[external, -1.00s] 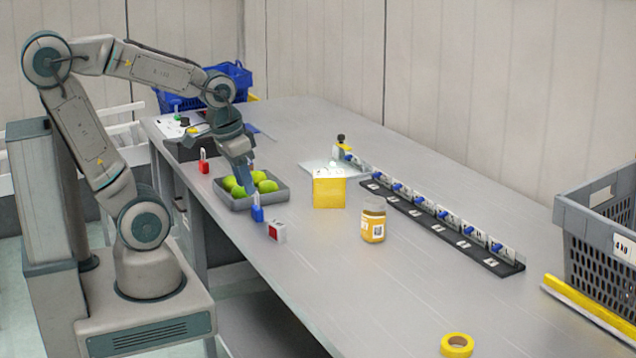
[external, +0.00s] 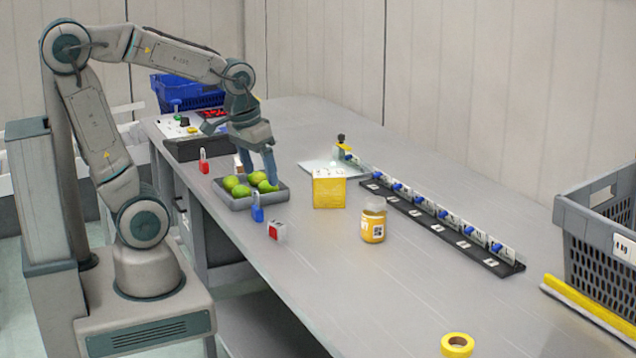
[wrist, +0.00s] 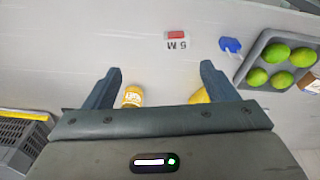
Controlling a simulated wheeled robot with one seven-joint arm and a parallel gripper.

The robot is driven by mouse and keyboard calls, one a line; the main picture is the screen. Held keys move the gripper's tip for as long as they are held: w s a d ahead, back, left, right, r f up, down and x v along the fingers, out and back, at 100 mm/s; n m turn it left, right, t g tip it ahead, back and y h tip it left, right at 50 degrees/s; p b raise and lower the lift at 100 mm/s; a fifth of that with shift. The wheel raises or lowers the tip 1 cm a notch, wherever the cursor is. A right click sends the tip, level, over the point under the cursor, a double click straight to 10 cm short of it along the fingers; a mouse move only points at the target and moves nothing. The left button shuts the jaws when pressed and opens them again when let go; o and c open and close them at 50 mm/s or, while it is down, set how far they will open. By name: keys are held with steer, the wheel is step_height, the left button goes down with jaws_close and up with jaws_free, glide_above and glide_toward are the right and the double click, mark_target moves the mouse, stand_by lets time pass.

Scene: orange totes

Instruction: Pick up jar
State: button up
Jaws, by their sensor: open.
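The jar (external: 373,224) stands upright on the table, with yellow-orange contents, a white label and a pale lid. In the wrist view the jar (wrist: 133,97) shows just inside the left finger, further off than the fingertips. My gripper (external: 262,165) is open and empty, pointing down above the tray of green fruit, to the left of the jar and apart from it. In the wrist view the two blue-grey fingers of my gripper (wrist: 160,72) are spread wide with nothing between their tips.
A grey tray (external: 240,204) holds several green fruits. A yellow box (external: 329,190) stands between the tray and the jar. A blue padlock (external: 257,213) and a red-white block (external: 277,232) lie near the front edge. A black rack (external: 440,228) runs behind the jar.

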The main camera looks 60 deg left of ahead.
steer(key=w+d+r+n+g+p, duration=0.1)
steer(key=w+r+n, duration=0.15)
steer(key=w, duration=0.35)
steer(key=w+d+r+n, duration=0.1)
steer(key=w+d+n, duration=0.1)
steer(key=w+n, duration=0.3)
steer(key=n+g+p, duration=0.1)
steer(key=n+g, duration=0.1)
steer(key=n, duration=0.5)
glide_above(375, 199)
step_height(375, 199, down, 4)
steer(key=f, duration=0.7)
steer(key=shift+s+d+f+p, duration=0.1)
steer(key=shift+s+d+p, duration=0.05)
steer(key=shift+s+p, duration=0.2)
steer(key=shift+w+f+p, duration=0.15)
steer(key=shift+f+p, duration=0.2)
steer(key=shift+f, duration=1)
steer(key=shift+w+f+p, duration=0.1)
steer(key=shift+f+p, duration=0.2)
steer(key=shift+f, duration=1)
steer(key=c, duration=1.2)
steer(key=shift+c, duration=0.6)
steer(key=shift+r, duration=0.1)
